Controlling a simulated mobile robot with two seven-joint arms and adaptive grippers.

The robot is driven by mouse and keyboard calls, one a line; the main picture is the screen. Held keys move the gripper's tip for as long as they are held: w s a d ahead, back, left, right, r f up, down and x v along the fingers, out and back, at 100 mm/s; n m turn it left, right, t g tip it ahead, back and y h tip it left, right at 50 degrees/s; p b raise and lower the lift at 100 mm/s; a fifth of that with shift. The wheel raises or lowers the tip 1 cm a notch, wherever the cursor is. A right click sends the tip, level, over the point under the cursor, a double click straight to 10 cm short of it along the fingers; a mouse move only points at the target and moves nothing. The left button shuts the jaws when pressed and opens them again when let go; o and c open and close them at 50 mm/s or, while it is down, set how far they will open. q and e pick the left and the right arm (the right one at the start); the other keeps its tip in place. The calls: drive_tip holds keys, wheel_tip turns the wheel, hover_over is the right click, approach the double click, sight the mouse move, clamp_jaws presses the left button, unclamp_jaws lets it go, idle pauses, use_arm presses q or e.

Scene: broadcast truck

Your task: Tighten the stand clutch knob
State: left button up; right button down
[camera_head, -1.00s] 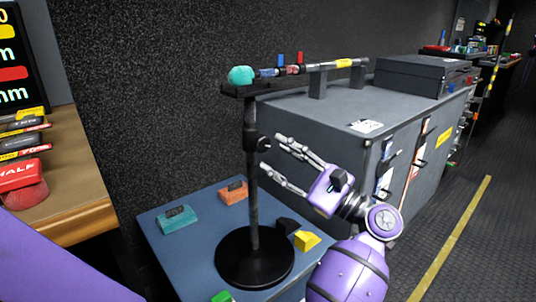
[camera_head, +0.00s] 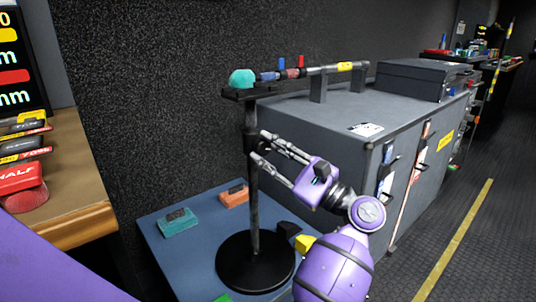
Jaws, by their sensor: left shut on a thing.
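A black stand (camera_head: 254,200) rises from a round base (camera_head: 255,262) on a low blue surface. Its clutch collar (camera_head: 249,142) sits partway up the pole. The small dark clutch knob on the collar's right side is mostly hidden by my fingers.
The stand's top bar (camera_head: 252,92) carries a teal-ended microphone boom (camera_head: 242,77). Teal (camera_head: 178,222) and orange (camera_head: 234,195) blocks lie on the blue surface (camera_head: 205,255). A yellow block (camera_head: 305,243) lies by the base. A grey cabinet (camera_head: 345,160) stands behind my gripper.

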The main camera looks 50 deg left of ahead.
use_arm(q)
drive_tip(key=m, duration=0.2)
drive_tip(key=m+t+p, duration=0.1)
drive_tip(key=shift+s+f+m+t+y, duration=0.2)
drive_tip(key=shift+s+m+t+y, duration=0.1)
drive_tip(key=shift+s+m, duration=0.1)
drive_tip(key=shift+m+t+p, duration=0.3)
drive_tip(key=shift+m+p, duration=0.2)
drive_tip(key=shift+m, duration=0.5)
drive_tip(key=shift+f, duration=0.15)
drive_tip(key=o, duration=0.9)
drive_tip(key=shift+o, duration=0.6)
drive_tip(key=v, duration=1.2)
drive_tip(key=shift+s+a, duration=0.1)
drive_tip(key=shift+s, duration=0.05)
drive_tip(key=shift+c, duration=0.2)
